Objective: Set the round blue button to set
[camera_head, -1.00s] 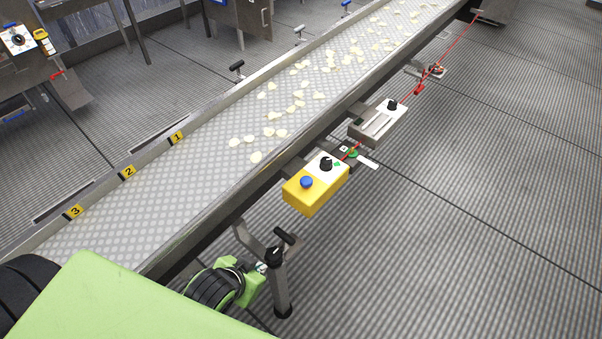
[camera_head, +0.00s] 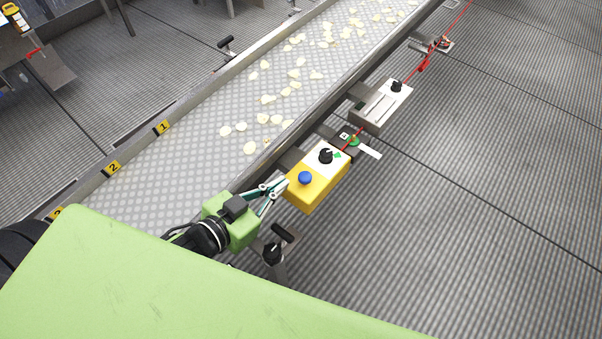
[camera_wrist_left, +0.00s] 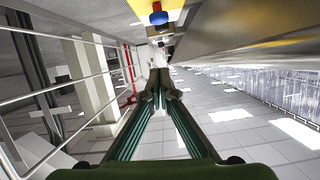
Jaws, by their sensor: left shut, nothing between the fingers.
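The round blue button (camera_head: 305,178) sits on top of a yellow control box (camera_head: 304,197) fixed to the side of the conveyor. My left gripper (camera_head: 284,184) is shut and empty, with its fingertips close to the left edge of the yellow box, to the left of the button. In the left wrist view the blue button (camera_wrist_left: 158,18) and the yellow box (camera_wrist_left: 170,4) show at the top, beyond the shut fingertips (camera_wrist_left: 159,88). Whether the fingertips touch the box cannot be told. My right gripper is not in view.
A black knob (camera_head: 326,156) stands on the white part of the same box. A grey box (camera_head: 380,108) with another knob is farther along the conveyor (camera_head: 190,165), which carries pale chips. A black-handled post (camera_head: 275,250) stands below my gripper. The floor at right is open.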

